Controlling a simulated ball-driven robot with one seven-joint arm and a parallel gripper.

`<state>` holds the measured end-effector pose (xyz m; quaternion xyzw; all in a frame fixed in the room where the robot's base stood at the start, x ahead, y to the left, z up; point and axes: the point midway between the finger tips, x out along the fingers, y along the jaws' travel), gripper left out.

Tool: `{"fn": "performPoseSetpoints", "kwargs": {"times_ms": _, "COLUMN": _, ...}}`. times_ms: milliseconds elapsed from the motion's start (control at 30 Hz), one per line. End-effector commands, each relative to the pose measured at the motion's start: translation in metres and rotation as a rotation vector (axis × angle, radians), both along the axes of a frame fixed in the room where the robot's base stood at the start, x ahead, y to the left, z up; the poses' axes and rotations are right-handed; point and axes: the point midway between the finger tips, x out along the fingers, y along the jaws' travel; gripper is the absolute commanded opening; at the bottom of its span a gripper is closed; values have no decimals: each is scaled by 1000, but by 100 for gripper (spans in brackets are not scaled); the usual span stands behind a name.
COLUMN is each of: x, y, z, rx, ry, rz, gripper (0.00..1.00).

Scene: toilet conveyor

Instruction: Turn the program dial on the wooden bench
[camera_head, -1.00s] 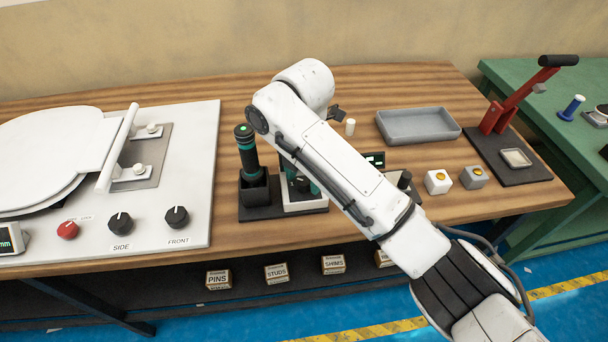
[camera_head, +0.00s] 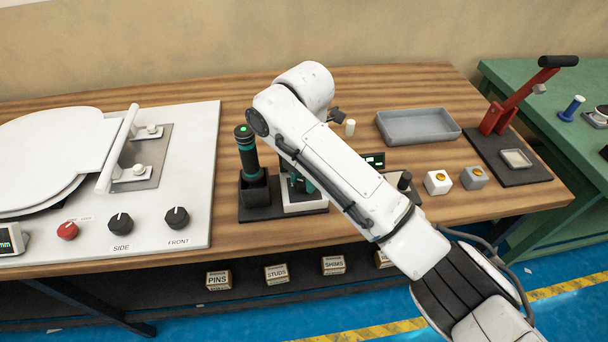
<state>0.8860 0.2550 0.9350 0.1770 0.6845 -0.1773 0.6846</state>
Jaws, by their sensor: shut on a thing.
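The program dial (camera_head: 299,186) is a small dark knob on a white-based unit with a black front, near the middle of the wooden bench (camera_head: 350,225). My arm and gripper cover most of it. My gripper (camera_head: 302,182) points down at this unit from above. Only dark and teal parts of it show beside my white forearm. It is shut on the dial, though the fingertips are mostly hidden and the dial's pointer cannot be read.
A black-and-teal tool (camera_head: 247,152) stands upright in a dark holder just left. A white panel with a toilet seat and knobs (camera_head: 177,217) lies farther left. A grey tray (camera_head: 418,126), two button boxes (camera_head: 438,182) and a red lever press (camera_head: 510,100) are to the right.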

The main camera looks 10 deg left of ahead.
Motion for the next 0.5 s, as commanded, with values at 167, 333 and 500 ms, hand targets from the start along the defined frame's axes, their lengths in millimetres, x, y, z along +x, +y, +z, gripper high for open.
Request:
{"fn": "performPoseSetpoints", "kwargs": {"times_ms": 167, "x": 0, "y": 0, "z": 2, "rx": 0, "ry": 1, "rz": -26, "gripper": 1}}
{"fn": "performPoseSetpoints", "kwargs": {"times_ms": 333, "x": 0, "y": 0, "z": 3, "rx": 1, "ry": 2, "rz": -100, "gripper": 1}}
{"fn": "performPoseSetpoints", "kwargs": {"times_ms": 500, "x": -1, "y": 0, "z": 4, "rx": 0, "ry": 3, "rz": -226, "gripper": 1}}
